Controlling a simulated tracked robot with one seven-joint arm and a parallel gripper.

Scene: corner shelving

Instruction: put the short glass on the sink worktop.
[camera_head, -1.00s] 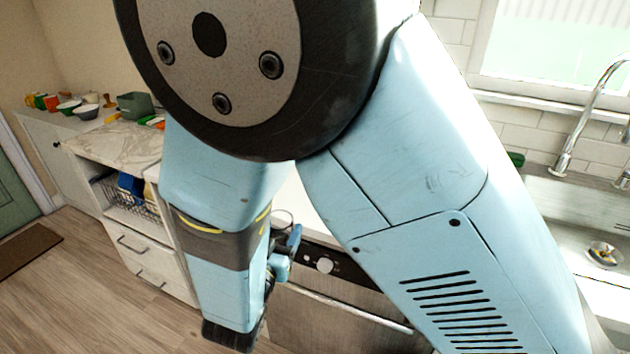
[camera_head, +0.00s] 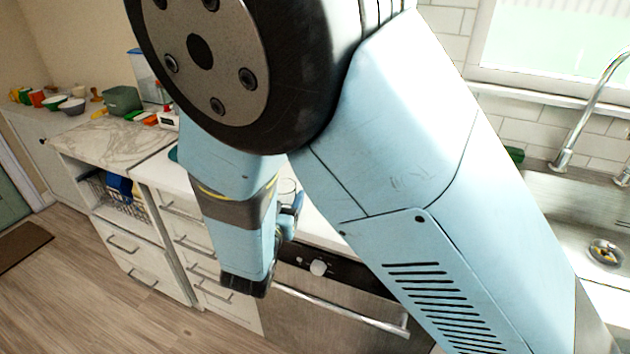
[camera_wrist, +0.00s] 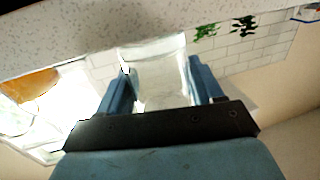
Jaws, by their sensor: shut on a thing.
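The short glass (camera_wrist: 160,75) is clear and sits between the two blue fingers of my gripper (camera_wrist: 160,90) in the wrist view. The fingers are shut on its sides. In the head view the glass (camera_head: 287,187) shows only in part, as a pale rim beside my arm. My gripper (camera_head: 292,212) is there in front of the worktop edge, above the oven front. The sink (camera_head: 565,205) is at the right with a curved tap, and pale sink worktop (camera_head: 606,300) shows below it. My arm hides much of the worktop between.
A stainless oven (camera_head: 330,310) with a bar handle is below my gripper. A marble-topped counter (camera_head: 115,140) with bowls, a grey-green box (camera_head: 122,99) and small items runs along the left. A window is at the upper right. Open wooden floor lies at the lower left.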

